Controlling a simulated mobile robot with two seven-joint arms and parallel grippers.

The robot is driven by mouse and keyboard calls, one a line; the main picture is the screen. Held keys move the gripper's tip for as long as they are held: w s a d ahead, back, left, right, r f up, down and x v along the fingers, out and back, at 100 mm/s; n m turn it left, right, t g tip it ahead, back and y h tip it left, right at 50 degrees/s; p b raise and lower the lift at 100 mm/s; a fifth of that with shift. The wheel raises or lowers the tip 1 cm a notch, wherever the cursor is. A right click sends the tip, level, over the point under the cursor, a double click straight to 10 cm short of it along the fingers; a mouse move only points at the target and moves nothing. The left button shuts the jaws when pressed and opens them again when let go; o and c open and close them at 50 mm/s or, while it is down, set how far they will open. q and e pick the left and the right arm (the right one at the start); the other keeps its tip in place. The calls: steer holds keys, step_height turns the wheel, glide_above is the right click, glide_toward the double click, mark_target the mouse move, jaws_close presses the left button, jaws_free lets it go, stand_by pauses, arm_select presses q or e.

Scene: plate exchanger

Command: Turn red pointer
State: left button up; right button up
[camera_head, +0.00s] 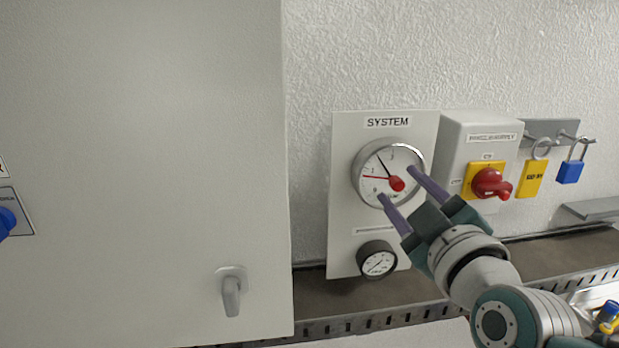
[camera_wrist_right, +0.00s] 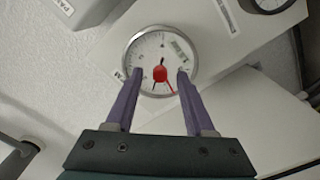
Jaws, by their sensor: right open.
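The round SYSTEM gauge (camera_head: 367,191) is mounted on a pale panel, with a white dial and a silver rim. Its thin red pointer (camera_head: 376,177) points left from a red knob (camera_head: 397,184) at the dial's centre; a black needle points up and left. In the right wrist view the red knob (camera_wrist_right: 160,74) sits between my fingertips. My right gripper (camera_head: 396,183) is open and empty. Its two purple fingers are on either side of the knob, apart from it in the wrist view; whether the tips touch the dial I cannot tell. My left gripper is out of view.
A smaller black-rimmed gauge (camera_head: 378,261) sits below. To the right is a grey box with a red rotary switch (camera_head: 489,183), then a yellow tag (camera_head: 531,179) and blue padlock (camera_head: 570,171) on hooks. A large grey cabinet (camera_head: 140,150) fills the left.

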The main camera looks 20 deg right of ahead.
steer(key=shift+w, duration=0.25)
jaws_close()
stand_by(0.3)
